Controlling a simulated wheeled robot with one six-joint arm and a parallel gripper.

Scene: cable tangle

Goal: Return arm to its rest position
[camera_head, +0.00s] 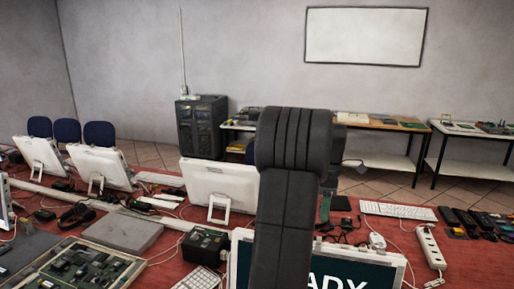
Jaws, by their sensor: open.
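My own dark grey arm rises from the bottom centre of the head view, with a thick ribbed joint at its top. My gripper cannot be made out; the arm's far end is hidden behind this joint or out of the picture. The arm stands in front of a screen (375,268) showing part of a word, and hides its middle. Nothing is seen held.
A red-topped table (165,235) holds white monitors (205,178), a grey slab (122,231), a crate of circuit boards (85,270), a power strip (430,247), a keyboard (398,210) and loose cables. Benches and a dark cabinet (201,127) stand behind.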

